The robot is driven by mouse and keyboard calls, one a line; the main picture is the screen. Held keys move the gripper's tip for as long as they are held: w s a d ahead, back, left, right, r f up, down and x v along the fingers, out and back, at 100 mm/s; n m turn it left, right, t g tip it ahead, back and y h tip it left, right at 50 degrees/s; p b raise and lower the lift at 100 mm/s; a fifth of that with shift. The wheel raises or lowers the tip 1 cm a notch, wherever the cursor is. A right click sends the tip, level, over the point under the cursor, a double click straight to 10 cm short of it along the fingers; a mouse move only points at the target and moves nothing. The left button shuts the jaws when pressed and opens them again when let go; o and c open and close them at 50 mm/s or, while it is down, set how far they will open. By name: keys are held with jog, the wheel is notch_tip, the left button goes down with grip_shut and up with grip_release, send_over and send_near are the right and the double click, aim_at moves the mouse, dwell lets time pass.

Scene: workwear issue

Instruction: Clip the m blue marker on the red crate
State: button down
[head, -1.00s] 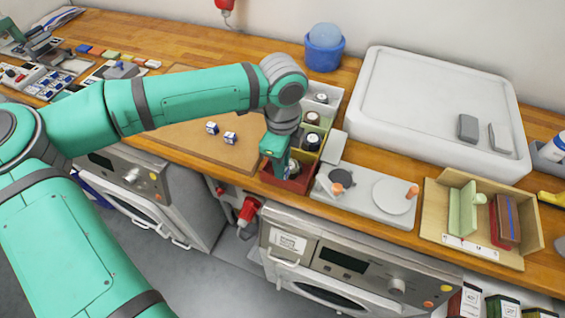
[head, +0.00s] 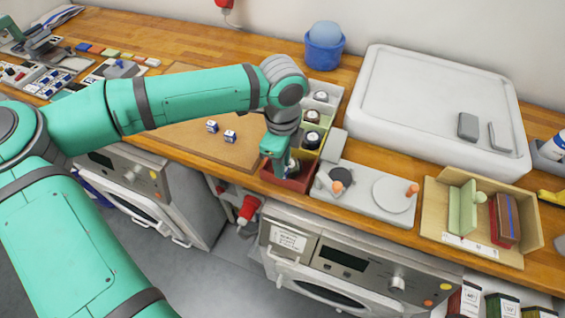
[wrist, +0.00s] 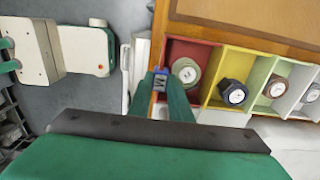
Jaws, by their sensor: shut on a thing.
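My gripper (wrist: 160,85) is shut on a small blue marker (wrist: 160,83) with a dark letter on a pale face, between its fingertips in the wrist view. The red crate (head: 293,183) is the nearest of a row of coloured crates in the head view. In the wrist view the red crate (wrist: 204,50) lies just right of the marker, and the marker is at its wall. I cannot tell whether the marker touches or straddles that wall. A round pale roll (wrist: 185,70) sits inside the red crate. In the head view my gripper (head: 283,172) hides the marker.
Yellow (wrist: 226,64), green (wrist: 262,70) and white crates with round items adjoin the red one. Two blue-and-white markers (head: 230,136) lie on the brown board (head: 190,135) to the left. A pale plate with orange knobs (head: 365,190) stands close on the right.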

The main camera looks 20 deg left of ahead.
jog(key=shift+f, duration=1)
dwell(0.5)
jog(key=c, duration=1.2)
grip_release()
jog(key=shift+o, duration=0.2)
jog(key=shift+r, duration=3.5)
